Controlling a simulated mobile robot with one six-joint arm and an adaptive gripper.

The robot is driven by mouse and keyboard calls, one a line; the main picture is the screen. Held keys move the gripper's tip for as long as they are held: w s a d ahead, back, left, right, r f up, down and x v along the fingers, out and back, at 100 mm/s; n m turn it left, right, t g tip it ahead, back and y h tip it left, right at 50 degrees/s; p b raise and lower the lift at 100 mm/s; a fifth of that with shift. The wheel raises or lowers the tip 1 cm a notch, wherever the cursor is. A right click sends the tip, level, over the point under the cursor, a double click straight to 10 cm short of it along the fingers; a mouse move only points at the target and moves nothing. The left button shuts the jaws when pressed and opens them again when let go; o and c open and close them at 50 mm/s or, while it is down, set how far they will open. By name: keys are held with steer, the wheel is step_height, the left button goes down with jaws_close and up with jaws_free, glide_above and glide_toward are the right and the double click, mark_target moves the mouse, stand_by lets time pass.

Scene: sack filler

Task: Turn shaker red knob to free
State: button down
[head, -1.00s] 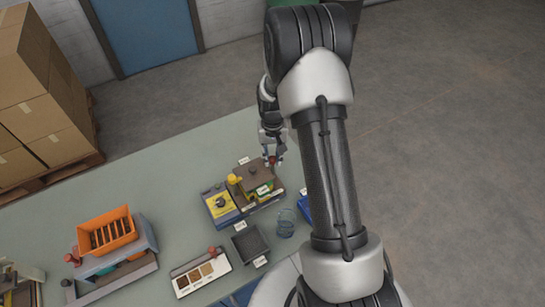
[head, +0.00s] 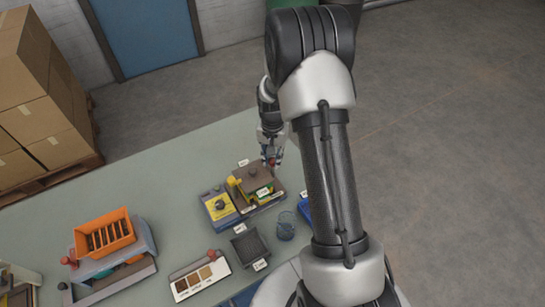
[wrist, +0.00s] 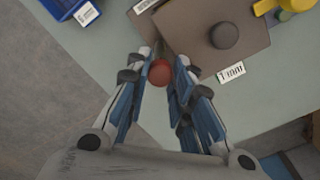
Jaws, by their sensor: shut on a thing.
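The red knob (wrist: 160,72) is a small ball in the wrist view, between my two fingers and beside a brown lid. My gripper (wrist: 160,80) is shut on it. In the head view my gripper (head: 272,162) reaches down at the far right corner of the yellow-and-brown device, and the knob is mostly hidden by the fingers. The brown lid (head: 253,178) has a dark round knob on top, which also shows in the wrist view (wrist: 224,35). A white "1 mm" label (wrist: 231,72) sits at the lid's edge.
A yellow-topped unit (head: 219,207) with a dark dial adjoins the device. A dark square tray (head: 247,246), a clear cup (head: 286,226) and a colour-sample card (head: 201,279) stand nearer. An orange tray (head: 104,236) is at the left. The table's far part is clear.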

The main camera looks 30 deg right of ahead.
mark_target(272, 160)
steer(key=c, duration=1.4)
jaws_free()
steer(key=shift+o, duration=0.2)
step_height(272, 160, up, 12)
steer(key=shift+r, duration=0.1)
